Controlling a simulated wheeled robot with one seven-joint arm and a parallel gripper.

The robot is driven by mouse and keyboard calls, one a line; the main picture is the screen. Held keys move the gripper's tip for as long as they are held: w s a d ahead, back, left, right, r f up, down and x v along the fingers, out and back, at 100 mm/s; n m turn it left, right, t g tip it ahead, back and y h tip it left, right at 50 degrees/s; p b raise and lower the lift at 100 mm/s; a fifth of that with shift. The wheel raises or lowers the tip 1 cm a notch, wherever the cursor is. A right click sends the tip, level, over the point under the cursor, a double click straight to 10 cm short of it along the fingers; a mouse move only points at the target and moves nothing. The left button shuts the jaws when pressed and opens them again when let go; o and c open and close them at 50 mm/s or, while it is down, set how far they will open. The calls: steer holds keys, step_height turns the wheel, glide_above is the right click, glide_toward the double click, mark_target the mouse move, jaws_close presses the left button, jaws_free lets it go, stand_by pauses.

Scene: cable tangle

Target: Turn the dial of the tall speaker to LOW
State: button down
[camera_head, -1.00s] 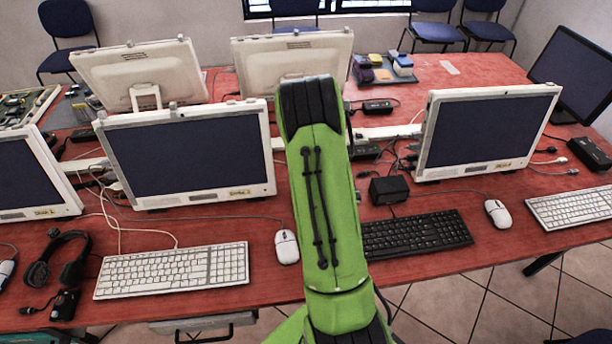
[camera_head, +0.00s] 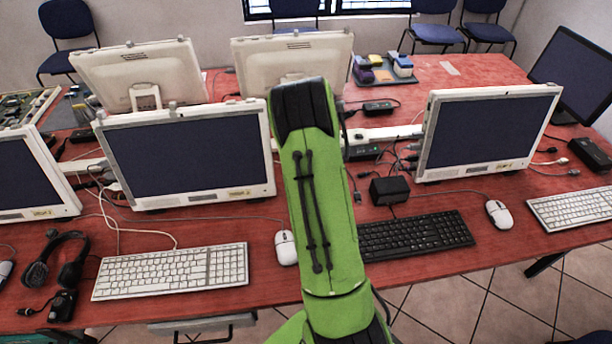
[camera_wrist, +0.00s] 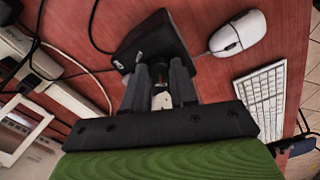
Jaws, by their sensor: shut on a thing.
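In the wrist view a black, box-shaped speaker (camera_wrist: 150,36) stands on the red desk, with small white marks on the face toward me. My gripper (camera_wrist: 159,72) is at that face, its two grey fingers shut on a small part there. This fits the dial, but the fingers hide most of it. I cannot read the setting. A small pale piece shows between the fingers. In the head view my green arm hides the gripper and this speaker. I cannot tell the speaker's full height.
A white mouse (camera_wrist: 238,33) and white keyboard (camera_wrist: 262,97) lie close by, with cables around the speaker. A monitor (camera_head: 185,160) stands left of my arm. A small black box (camera_head: 390,190) and black keyboard (camera_head: 415,235) are to its right.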

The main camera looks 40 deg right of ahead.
steer(key=c, duration=0.9)
jaws_free()
